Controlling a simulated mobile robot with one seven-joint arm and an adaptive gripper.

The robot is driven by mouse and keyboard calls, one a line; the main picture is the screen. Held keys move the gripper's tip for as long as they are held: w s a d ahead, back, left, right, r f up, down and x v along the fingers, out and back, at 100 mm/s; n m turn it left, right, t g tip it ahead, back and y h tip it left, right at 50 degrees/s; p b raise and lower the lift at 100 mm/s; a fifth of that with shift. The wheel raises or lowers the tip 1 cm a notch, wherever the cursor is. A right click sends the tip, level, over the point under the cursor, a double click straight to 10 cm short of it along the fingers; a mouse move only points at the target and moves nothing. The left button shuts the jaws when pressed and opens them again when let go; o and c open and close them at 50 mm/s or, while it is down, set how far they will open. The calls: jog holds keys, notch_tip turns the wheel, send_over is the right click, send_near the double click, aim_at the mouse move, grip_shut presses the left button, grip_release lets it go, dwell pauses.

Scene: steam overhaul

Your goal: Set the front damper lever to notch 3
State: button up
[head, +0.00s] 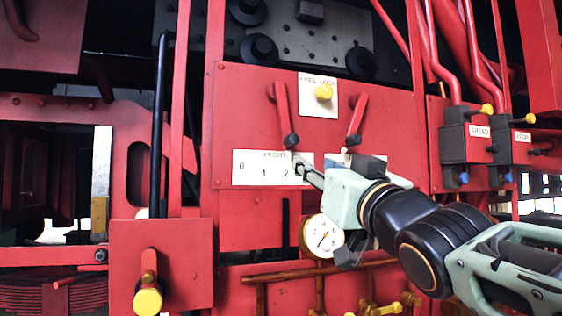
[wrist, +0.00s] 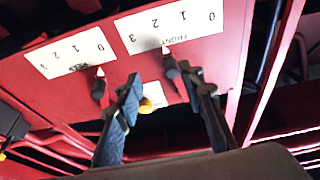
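The front damper lever (head: 283,115) is red with a black grip and leans down to the right. It points roughly toward the 2 on its white FRONT plate (head: 258,181). In the wrist view, which looks upside down, the lever's black grip (wrist: 170,69) and the FRONT plate (wrist: 172,24) with 0 to 3 show. My gripper (head: 301,170) hides the plate's right end in the head view. In the wrist view my gripper (wrist: 160,76) is open, with the front lever's grip close to its right finger. I cannot tell whether they touch.
A yellow knob (head: 323,92) sits between the levers. A gauge (head: 322,236) is below.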

aim_at(295, 142)
jog(key=shift+n+t+y, duration=0.3)
jog(key=shift+y, duration=0.4)
jog(key=p+x, duration=0.1)
jog(key=x, duration=0.2)
jog(key=r+x, duration=0.1)
jog(key=x, duration=0.3)
jog(key=s+p+x, duration=0.1)
jog(key=x, duration=0.3)
jog(key=shift+w+a+r+p, duration=0.15)
jog(key=shift+a+r+p, duration=0.2)
jog(key=shift+r, duration=0.05)
grip_shut()
